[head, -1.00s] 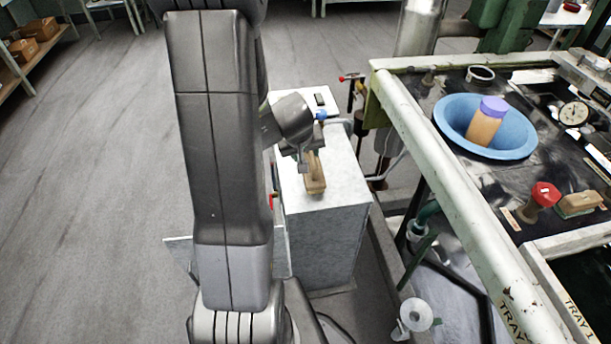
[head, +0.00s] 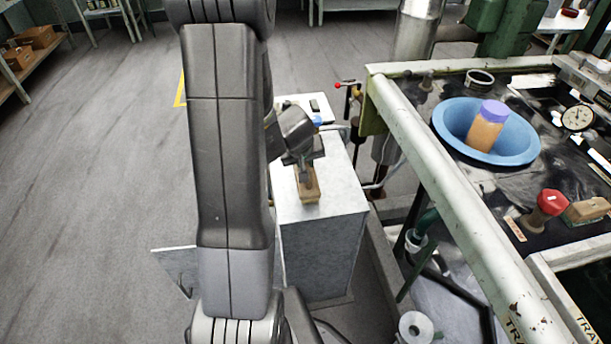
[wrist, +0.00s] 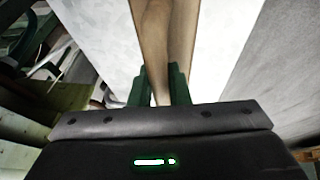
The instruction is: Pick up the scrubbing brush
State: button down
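The scrubbing brush (head: 308,188), a pale wooden piece, is at the top of the grey cabinet, at its front part. In the wrist view its wooden body (wrist: 165,35) runs up from between the fingers. My gripper (head: 304,165) is above the brush in the head view, partly behind my arm. In the wrist view my gripper's green fingers (wrist: 161,86) flank the narrow wooden part on both sides, with no clear gap, so it looks shut on it. The brush's underside is hidden, and I cannot tell whether it touches the cabinet.
The grey cabinet (head: 325,250) stands left of the bench's pale rail (head: 440,175). On the bench are a blue basin (head: 450,125) holding a purple-capped jar (head: 485,128), a red-topped object (head: 548,205) and a wooden block (head: 587,210).

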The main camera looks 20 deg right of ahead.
notch_tip(320, 180, up, 10)
jog(key=p, duration=0.7)
